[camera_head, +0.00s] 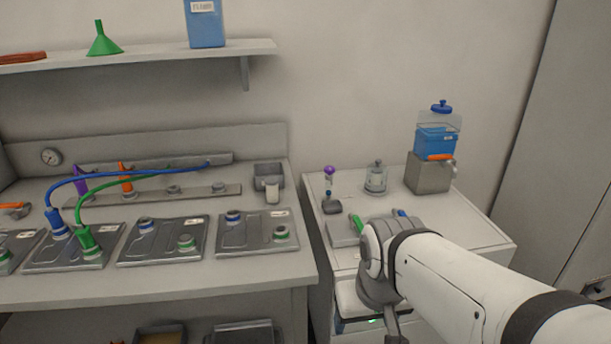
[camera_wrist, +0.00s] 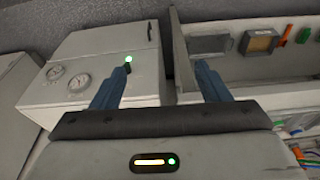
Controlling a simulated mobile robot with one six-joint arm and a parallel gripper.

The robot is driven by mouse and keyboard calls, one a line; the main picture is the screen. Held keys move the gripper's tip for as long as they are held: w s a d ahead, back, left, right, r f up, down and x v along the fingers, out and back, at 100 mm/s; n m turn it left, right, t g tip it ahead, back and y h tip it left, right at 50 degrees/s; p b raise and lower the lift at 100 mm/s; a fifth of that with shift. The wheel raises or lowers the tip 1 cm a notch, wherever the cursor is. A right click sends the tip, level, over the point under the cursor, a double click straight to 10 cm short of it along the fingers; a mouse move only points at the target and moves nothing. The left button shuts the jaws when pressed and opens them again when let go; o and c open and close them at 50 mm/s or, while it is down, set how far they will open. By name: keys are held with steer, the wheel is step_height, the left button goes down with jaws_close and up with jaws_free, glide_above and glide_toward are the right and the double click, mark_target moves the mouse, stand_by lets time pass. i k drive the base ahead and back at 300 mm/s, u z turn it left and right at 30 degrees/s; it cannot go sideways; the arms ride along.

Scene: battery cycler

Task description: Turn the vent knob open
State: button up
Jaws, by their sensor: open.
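My gripper (camera_wrist: 158,78) is open and empty in the wrist view, its two blue fingers spread wide. Beyond its left finger is the front of a pale cabinet (camera_wrist: 95,105). A small dark knob-like part (camera_wrist: 128,68) sits on that front beside a bright green light, close to the left fingertip in the picture. I cannot tell for sure that it is the vent knob. No contact between it and the fingers is clear. In the head view my arm's wrist hides the fingertips, and the knob does not show.
Two round gauges (camera_wrist: 66,77) and a dark handle sit on the cabinet front. An open bench shelf with a yellowish bin (camera_wrist: 260,43) lies to the right. In the head view, a blue-filled dispenser (camera_head: 437,140) and a glass jar (camera_head: 375,178) stand on the side cabinet.

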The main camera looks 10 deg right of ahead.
mark_target(328, 169)
steer(key=u, duration=0.05)
steer(key=k, duration=0.55)
steer(key=z, duration=0.5)
steer(key=i, duration=1.6)
steer(key=u, duration=0.55)
